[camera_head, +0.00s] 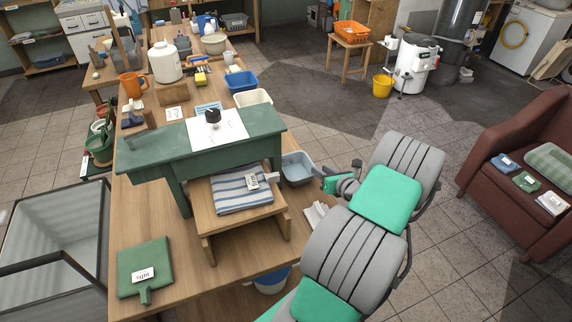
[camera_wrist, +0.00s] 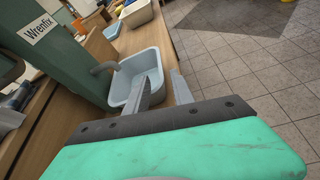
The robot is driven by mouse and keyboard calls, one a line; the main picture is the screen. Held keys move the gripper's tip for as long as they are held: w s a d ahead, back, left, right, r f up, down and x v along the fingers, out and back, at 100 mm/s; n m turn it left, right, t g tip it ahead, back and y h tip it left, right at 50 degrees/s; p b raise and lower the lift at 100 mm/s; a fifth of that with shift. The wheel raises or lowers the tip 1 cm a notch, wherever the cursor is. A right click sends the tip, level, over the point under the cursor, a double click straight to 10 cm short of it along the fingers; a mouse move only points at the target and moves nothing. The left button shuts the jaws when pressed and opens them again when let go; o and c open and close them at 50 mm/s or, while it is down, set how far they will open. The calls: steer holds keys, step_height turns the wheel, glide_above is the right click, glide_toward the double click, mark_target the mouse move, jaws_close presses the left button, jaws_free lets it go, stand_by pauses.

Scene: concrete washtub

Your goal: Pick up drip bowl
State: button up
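My gripper (camera_head: 326,176) is just right of the bowl in the head view. In the wrist view my gripper (camera_wrist: 159,76) is open, its two grey fingers apart at the bowl's near right rim. The left finger overlaps the bowl's inside and the right one lies outside the rim. Contact cannot be told.
A green bench (camera_head: 165,150) stands left of the bowl, with the stool (camera_head: 236,222) and a striped towel (camera_head: 240,195) in front. A blue bin (camera_head: 242,80) and cream bin (camera_head: 262,97) stand behind. Tiled floor lies open to the right, before a red armchair (camera_head: 500,200).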

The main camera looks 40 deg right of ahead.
mark_target(310, 161)
steer(key=shift+w, duration=0.55)
steer(key=p+x, duration=0.1)
steer(key=x, duration=0.2)
steer(key=p+x, duration=0.1)
steer(key=x, duration=0.2)
steer(key=shift+w+d+r, duration=0.1)
steer(key=shift+w+d, duration=0.1)
steer(key=shift+w, duration=0.2)
steer(key=shift+w+d+f, duration=0.15)
steer(key=shift+w+f, duration=0.1)
steer(key=shift+w, duration=0.1)
steer(key=shift+c, duration=0.3)
steer(key=shift+s, duration=0.1)
jaws_close()
